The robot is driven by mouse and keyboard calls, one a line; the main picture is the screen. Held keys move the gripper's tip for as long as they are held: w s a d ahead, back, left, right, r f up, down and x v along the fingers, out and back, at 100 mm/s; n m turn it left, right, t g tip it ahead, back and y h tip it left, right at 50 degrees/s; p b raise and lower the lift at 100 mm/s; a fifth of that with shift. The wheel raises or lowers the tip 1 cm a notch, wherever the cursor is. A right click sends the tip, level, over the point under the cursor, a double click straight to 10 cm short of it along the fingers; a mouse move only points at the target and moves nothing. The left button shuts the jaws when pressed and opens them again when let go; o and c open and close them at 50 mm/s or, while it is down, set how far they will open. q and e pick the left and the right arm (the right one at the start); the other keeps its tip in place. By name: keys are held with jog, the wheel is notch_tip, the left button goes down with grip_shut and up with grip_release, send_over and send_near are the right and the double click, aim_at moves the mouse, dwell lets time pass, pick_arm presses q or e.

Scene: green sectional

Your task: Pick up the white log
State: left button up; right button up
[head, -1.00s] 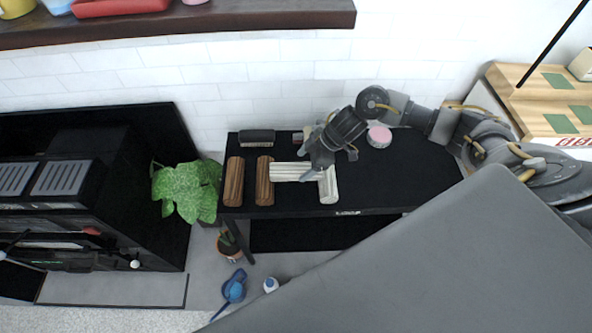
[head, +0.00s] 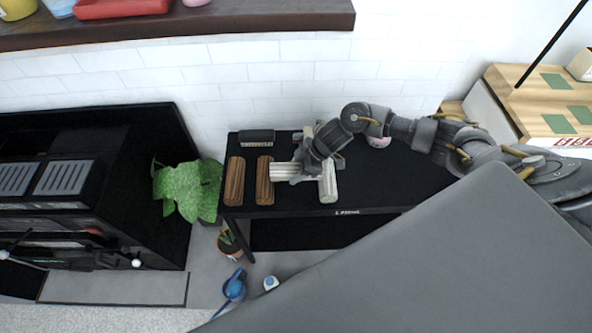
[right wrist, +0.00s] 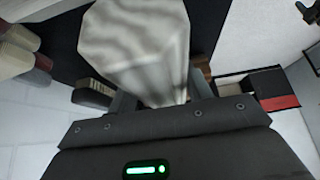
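A white log (head: 284,171) lies sideways on the black table, beside a brown log. A second white log (head: 328,184) stretches front to back just right of it. My right gripper (head: 299,180) is down at the right part of the sideways white log. In the right wrist view a pale streaked log (right wrist: 140,45) fills the space between the fingers of my right gripper (right wrist: 160,98). The log hides most of the fingers, so I cannot tell whether they are shut on it. My left gripper is not in view.
Two brown logs (head: 235,181) (head: 264,183) lie at the left of the black table (head: 400,178). A dark brush-like object (head: 256,137) and a pink-topped round item (head: 379,141) are at the back. A leafy plant (head: 190,190) stands left. The table's right side is clear.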

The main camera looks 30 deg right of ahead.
jog(key=c, duration=0.6)
jog(key=shift+r, duration=0.15)
jog(key=shift+w+r, duration=0.1)
jog(key=shift+r, duration=0.45)
jog(key=s+a+r, duration=0.3)
jog(key=s+r, duration=0.8)
jog(key=s, duration=0.2)
jog(key=shift+s+a+r+p, duration=0.25)
jog(key=shift+r+p, duration=0.1)
jog(key=shift+p, duration=0.05)
